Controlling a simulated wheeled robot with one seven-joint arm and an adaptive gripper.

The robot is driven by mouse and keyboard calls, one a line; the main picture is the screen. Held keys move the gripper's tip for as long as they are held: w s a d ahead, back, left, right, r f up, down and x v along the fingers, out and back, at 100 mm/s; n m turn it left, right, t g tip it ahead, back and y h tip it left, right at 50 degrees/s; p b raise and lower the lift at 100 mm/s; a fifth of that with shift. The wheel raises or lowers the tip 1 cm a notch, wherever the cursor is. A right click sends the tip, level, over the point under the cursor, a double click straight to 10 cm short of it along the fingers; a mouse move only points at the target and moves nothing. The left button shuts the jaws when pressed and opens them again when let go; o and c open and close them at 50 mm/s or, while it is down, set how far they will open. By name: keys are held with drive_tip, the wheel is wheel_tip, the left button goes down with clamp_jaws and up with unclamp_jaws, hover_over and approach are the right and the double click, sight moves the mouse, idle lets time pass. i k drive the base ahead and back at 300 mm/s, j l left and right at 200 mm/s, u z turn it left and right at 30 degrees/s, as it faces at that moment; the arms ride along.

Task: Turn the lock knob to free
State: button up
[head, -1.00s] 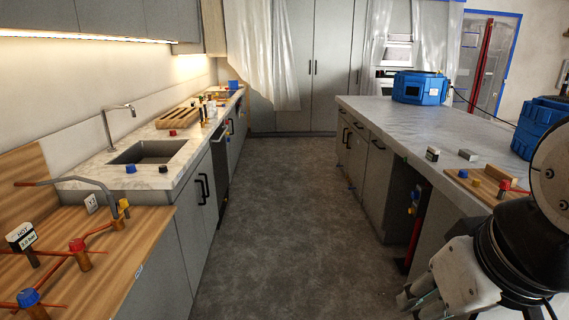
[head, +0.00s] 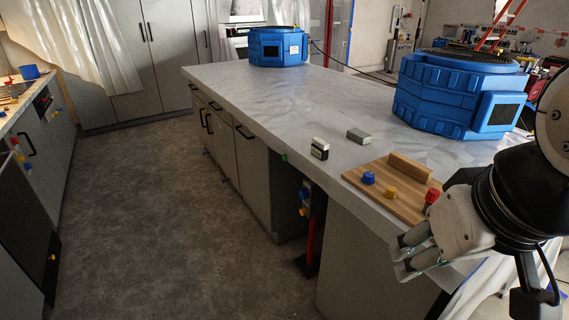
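A wooden board (head: 405,205) lies on the near right part of the island counter, with a raised wooden block along its back. A blue knob (head: 369,178), a yellow knob (head: 390,192) and a red knob (head: 432,196) stand on it. Which knob is the lock knob I cannot tell. My gripper (head: 402,256) is in front of the island, below and near the board's front corner, touching no knob. Its fingers look apart with nothing between them.
Two blue machines (head: 279,47) (head: 455,95) stand on the plastic-covered island counter (head: 285,105). A black-and-white small box (head: 319,148) and a grey block (head: 358,136) lie near the board. The floor (head: 150,220) left of the island is clear.

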sight(303, 212)
drive_tip(key=i+j+z, duration=0.15)
drive_tip(key=j, duration=0.25)
drive_tip(key=i+j+z, duration=0.15)
drive_tip(key=j, duration=0.3)
drive_tip(key=i+j+z, duration=0.15)
drive_tip(key=j, duration=0.3)
drive_tip(key=i+j+z, duration=0.15)
drive_tip(key=j, duration=0.35)
drive_tip(key=i+j+z, duration=0.1)
drive_tip(key=j, duration=0.4)
drive_tip(key=i+j+z, duration=0.15)
drive_tip(key=j, duration=0.35)
